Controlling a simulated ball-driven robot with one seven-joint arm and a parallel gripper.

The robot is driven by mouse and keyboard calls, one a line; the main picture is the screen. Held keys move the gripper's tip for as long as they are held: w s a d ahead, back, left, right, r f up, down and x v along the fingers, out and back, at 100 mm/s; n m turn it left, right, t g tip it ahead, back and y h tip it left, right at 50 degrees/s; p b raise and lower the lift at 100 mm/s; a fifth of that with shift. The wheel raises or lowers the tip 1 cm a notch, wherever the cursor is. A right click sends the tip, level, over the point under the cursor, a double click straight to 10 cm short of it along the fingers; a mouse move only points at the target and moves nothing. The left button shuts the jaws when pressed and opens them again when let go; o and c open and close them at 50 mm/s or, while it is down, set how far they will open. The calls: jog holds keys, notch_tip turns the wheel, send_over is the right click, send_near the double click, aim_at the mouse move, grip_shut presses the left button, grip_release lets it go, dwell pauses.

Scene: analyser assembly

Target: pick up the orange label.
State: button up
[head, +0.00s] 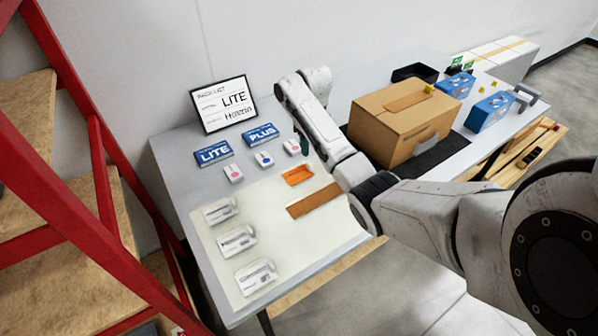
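The orange label (297,175) appears as a small bright orange piece lying on the pale mat (262,205) on the grey table. My arm reaches in from the right and bends at the back of the table.
A brown strip (314,200) lies just in front of the orange piece. Several white packs (238,241) lie at left and front. Blue LITE (213,153) and PLUS (261,134) boxes and a sign (223,104) stand behind. A cardboard box (402,125) is right of my arm.

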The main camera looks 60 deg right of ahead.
aim_at(309, 163)
jog(key=shift+w+a+f+p, duration=0.1)
jog(key=shift+a+f+p, duration=0.1)
jog(key=shift+f, duration=1.35)
jog(key=shift+a+f+p, duration=0.15)
jog(key=shift+f, duration=1.35)
grip_shut()
